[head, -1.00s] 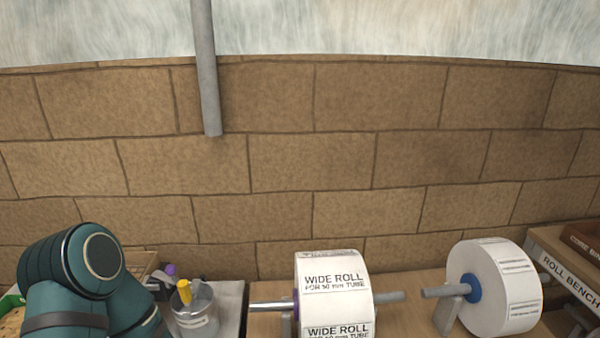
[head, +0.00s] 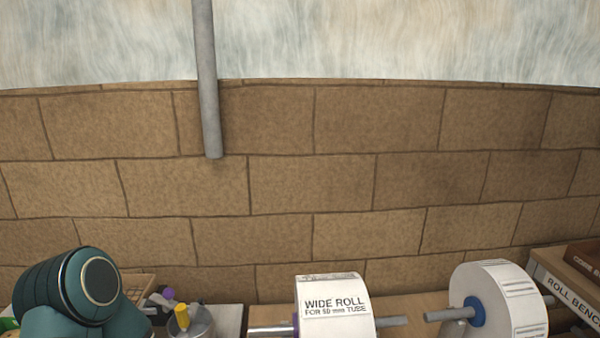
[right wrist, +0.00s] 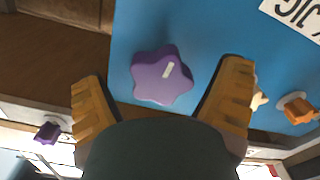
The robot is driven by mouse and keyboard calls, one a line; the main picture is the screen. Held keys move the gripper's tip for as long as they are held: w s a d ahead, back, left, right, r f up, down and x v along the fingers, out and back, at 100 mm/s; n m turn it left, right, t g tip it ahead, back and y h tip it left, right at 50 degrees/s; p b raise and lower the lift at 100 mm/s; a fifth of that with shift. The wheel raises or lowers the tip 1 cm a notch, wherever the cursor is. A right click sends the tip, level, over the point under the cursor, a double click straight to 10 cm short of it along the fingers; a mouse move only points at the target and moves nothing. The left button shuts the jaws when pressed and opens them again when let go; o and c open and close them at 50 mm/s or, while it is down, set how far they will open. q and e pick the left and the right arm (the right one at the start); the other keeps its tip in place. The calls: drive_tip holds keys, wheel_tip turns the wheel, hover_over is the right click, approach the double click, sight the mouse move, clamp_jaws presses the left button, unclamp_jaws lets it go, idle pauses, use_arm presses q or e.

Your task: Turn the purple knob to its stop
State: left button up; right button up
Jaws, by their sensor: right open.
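The purple knob (right wrist: 160,78) is star-shaped with a short white mark and sits on a blue panel (right wrist: 215,25) in the right wrist view. The mark slants up to the right. My right gripper (right wrist: 163,82) is open, with one orange finger on each side of the knob in the picture. Gaps show between both fingers and the knob, and I see no contact. The knob's stop cannot be made out. My left gripper is not in view.
An orange knob (right wrist: 298,108) is at the right of the panel; a pale knob (right wrist: 260,100) is partly behind my right finger. A smaller purple part (right wrist: 47,133) is at lower left. The head view shows a wide paper roll (head: 333,300) and another roll (head: 508,300).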

drive_tip(key=shift+s, duration=0.1)
drive_tip(key=shift+s+d, duration=0.15)
drive_tip(key=shift+s, duration=1.75)
drive_tip(key=shift+s+d, duration=0.15)
drive_tip(key=shift+s, duration=1.85)
